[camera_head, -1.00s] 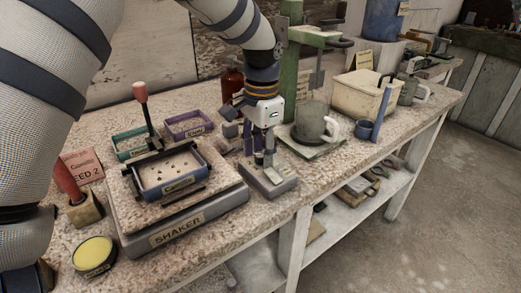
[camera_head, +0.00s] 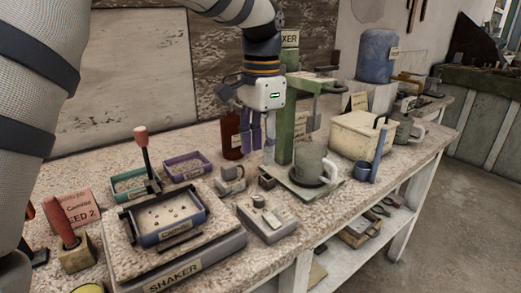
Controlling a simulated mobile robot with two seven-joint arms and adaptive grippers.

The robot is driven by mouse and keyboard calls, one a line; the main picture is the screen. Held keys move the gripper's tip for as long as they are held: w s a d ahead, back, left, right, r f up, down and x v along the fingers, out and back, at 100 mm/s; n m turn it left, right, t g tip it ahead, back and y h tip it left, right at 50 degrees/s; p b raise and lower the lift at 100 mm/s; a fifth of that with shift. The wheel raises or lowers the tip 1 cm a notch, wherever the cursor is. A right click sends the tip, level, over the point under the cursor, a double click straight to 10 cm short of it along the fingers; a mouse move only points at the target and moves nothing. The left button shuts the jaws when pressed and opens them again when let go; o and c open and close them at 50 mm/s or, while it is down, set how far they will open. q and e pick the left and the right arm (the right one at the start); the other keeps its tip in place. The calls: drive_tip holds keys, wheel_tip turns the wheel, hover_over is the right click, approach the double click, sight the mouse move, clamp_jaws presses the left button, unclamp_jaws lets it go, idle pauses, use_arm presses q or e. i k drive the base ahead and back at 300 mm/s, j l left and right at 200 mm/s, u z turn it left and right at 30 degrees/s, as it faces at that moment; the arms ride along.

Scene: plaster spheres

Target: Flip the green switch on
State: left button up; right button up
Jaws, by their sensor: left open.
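My left gripper (camera_head: 257,150) hangs from the top centre with its purple and grey fingers pointing down. It is open and appears empty, above the bench between the brown bottle and the green mixer stand. A grey switch box (camera_head: 266,228) with a small raised lever lies below it, apart from the fingers. No green colour shows on that lever, and I cannot make out which part is the green switch. The green mixer stand (camera_head: 289,107) stands behind and to the right of the gripper. My right gripper is not in view.
A shaker (camera_head: 208,253) with a blue-rimmed tray fills the front left. Small grey block (camera_head: 231,178), brown bottle (camera_head: 231,134), grey mug (camera_head: 312,163) and cream box (camera_head: 357,137) stand around. Green tray (camera_head: 127,187) and purple tray (camera_head: 187,166) lie behind the shaker.

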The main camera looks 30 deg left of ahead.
sight(270, 219)
drive_tip(key=k+l, duration=0.8)
drive_tip(key=k, duration=0.05)
